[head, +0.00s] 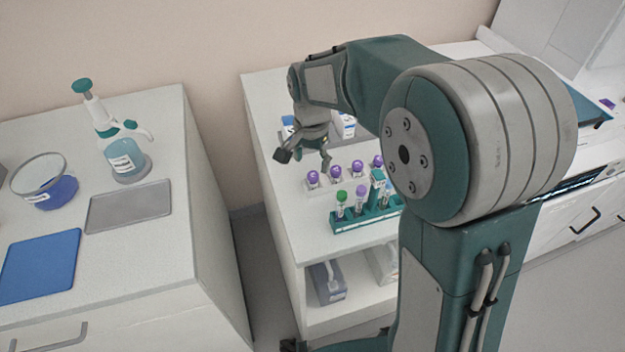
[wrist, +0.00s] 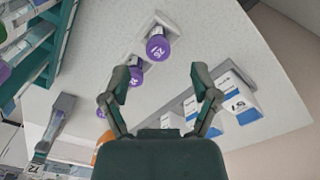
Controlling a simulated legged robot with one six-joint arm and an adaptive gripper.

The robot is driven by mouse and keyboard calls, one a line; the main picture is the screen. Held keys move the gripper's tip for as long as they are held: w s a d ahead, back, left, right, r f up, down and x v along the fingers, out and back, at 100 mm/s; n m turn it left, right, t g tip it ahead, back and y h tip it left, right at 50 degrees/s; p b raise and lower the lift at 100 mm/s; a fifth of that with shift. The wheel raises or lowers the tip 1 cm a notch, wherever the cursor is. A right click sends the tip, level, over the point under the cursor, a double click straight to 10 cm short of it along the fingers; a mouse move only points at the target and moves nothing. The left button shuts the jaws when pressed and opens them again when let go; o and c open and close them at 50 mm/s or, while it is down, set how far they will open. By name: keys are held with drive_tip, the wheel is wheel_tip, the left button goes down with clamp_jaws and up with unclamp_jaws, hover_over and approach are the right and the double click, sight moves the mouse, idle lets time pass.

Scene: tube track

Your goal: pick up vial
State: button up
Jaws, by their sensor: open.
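Several vials with purple caps stand in a row on the white bench in the head view, the leftmost vial (head: 313,179) near my gripper. My gripper (head: 305,163) is open and empty, pointing down above the bench just behind that end of the row. In the wrist view, a purple-capped vial (wrist: 158,47) marked "21" stands in a small pale holder beyond and between my open fingertips (wrist: 161,76). A second purple-capped vial (wrist: 136,76) is partly hidden by the left finger. My fingers touch no vial that I can see. My arm hides part of the bench.
A teal rack (head: 366,222) in front of the row holds tubes with green and purple caps. White and blue boxes (wrist: 235,97) stand beside my right finger. A separate left counter (head: 150,245) holds a pump bottle (head: 124,160), beyond a floor gap.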

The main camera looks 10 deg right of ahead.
sight(313, 174)
wheel_tip(313, 174, down, 6)
drive_tip(key=shift+w+d+r, duration=0.1)
drive_tip(key=shift+d+r, duration=0.05)
drive_tip(key=shift+r, duration=0.1)
drive_tip(key=c, duration=1)
